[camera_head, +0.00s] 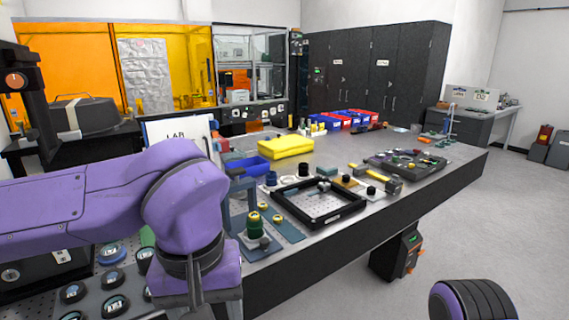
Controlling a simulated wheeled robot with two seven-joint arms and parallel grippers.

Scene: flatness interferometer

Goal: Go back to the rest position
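My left arm comes in from the left, purple with dark joints, and bends down in front of the table's left end. Its gripper is below the picture's edge or hidden, so its fingers do not show. A purple and black part of my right arm shows at the bottom right, over the floor. My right gripper is not in view.
A long dark table (330,237) runs from front left to back right. It bears a black-framed tray (322,221), a yellow case (286,146), a dark tool tray (405,163) and small parts. Black round items (72,292) lie at lower left. The floor at right (480,235) is clear.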

